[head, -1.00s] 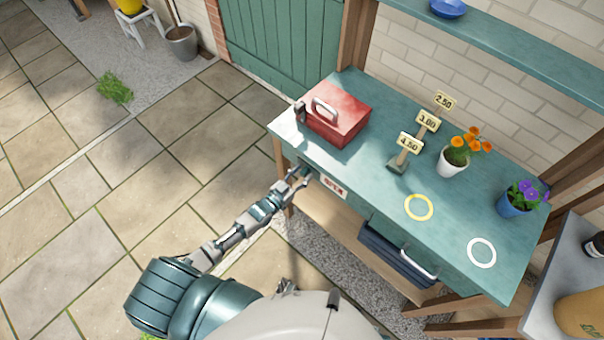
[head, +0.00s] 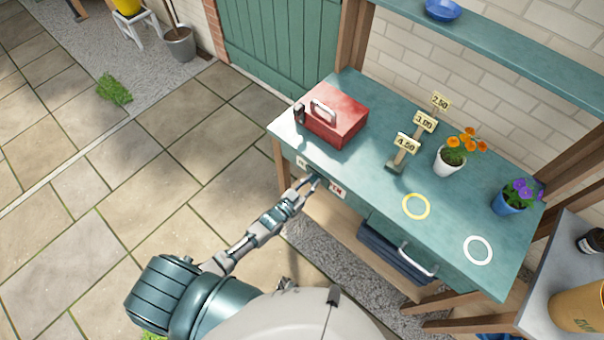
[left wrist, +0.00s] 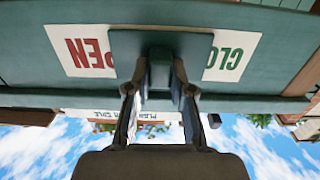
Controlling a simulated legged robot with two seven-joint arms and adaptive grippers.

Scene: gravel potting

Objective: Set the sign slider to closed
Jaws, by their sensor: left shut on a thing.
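The sign slider (left wrist: 160,50) is a dark teal plate with a knob, on the front edge of the green bench. In the left wrist view it sits between the red OPEN lettering (left wrist: 88,52) at the left and the green CLOSED lettering (left wrist: 232,58) at the right, covering part of each word. My left gripper (left wrist: 160,92) is shut on the slider's knob. In the head view my left gripper (head: 316,181) is at the bench front, with white sign panel showing on both sides of it. My right gripper is not in view.
A red toolbox (head: 332,115), price signs (head: 407,143), an orange-flower pot (head: 452,158) and a purple-flower pot (head: 512,200) stand on the bench (head: 365,185). A dark blue crate (head: 395,250) is below the bench top. Paving left of the bench is clear.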

